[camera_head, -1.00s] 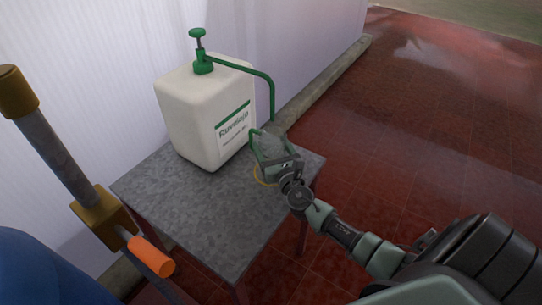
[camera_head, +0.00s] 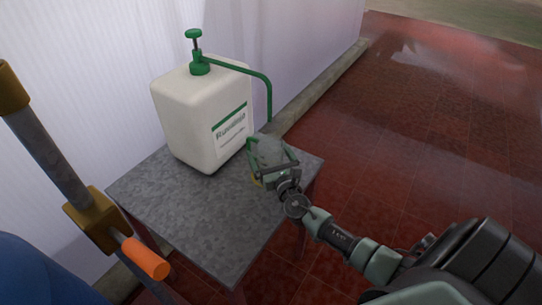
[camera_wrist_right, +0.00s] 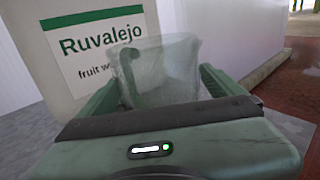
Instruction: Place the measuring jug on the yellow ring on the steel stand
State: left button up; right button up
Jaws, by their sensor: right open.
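The clear measuring jug (camera_head: 268,150) is upright between the fingers of my right gripper (camera_head: 271,157), over the right part of the steel stand (camera_head: 195,215). In the right wrist view the translucent jug (camera_wrist_right: 168,72) stands between the two green fingers, which are open around it. Part of the yellow ring (camera_head: 256,182) shows at the left below the gripper; the gripper and jug hide the rest. The jug's base is hidden, so I cannot tell whether it rests fully on the ring. My left gripper is not in view.
A large white container (camera_head: 200,115) with a green pump and a bent green tube stands on the stand, just left of the jug. A metal post with an orange handle (camera_head: 146,258) is at the left. The stand's front is clear.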

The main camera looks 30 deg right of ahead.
jog(key=v, duration=1.1)
jog(key=shift+s+r+b, duration=0.1)
jog(key=shift+s+b, duration=0.2)
jog(key=shift+s, duration=0.2)
